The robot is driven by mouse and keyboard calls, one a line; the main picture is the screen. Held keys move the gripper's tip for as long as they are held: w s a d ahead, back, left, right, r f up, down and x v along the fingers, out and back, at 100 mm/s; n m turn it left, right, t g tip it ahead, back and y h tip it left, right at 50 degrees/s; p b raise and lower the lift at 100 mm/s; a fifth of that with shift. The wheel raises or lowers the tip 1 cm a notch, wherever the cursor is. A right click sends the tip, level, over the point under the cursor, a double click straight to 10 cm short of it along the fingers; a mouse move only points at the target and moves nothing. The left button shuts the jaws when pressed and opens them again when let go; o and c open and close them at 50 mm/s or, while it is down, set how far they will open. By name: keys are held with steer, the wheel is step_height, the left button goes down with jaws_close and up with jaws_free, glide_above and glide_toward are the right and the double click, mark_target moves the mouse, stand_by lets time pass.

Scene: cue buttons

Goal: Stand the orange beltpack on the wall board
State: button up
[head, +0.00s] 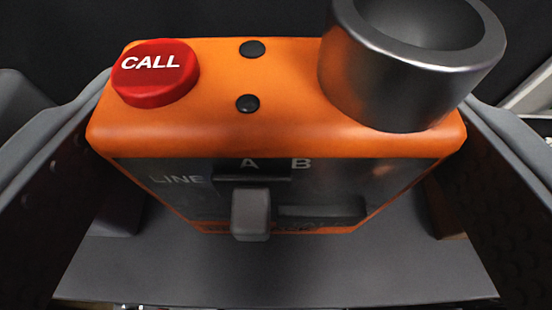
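The orange beltpack (285,125) fills the middle of the head view, its top face and dark front panel towards me. On top are a red CALL button (155,73) at left, two small black studs, and a dark grey metal cylinder (400,75) at right. The panel reads LINE, A and B, with a grey switch lever (250,212). My gripper (278,110) has one dark finger against each side of the beltpack and is shut on it. The beltpack's underside is hidden, so I cannot tell whether it touches anything below.
A flat dark grey surface (270,275) lies below the beltpack, with its edge near the bottom of the view. I cannot tell if it is the wall board. The background is dark. A pale strip (525,90) shows at the right edge.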

steer(key=shift+f, duration=0.15)
steer(key=o, duration=1.2)
steer(key=shift+o, duration=0.2)
steer(key=shift+s, duration=0.1)
steer(key=v, duration=1.2)
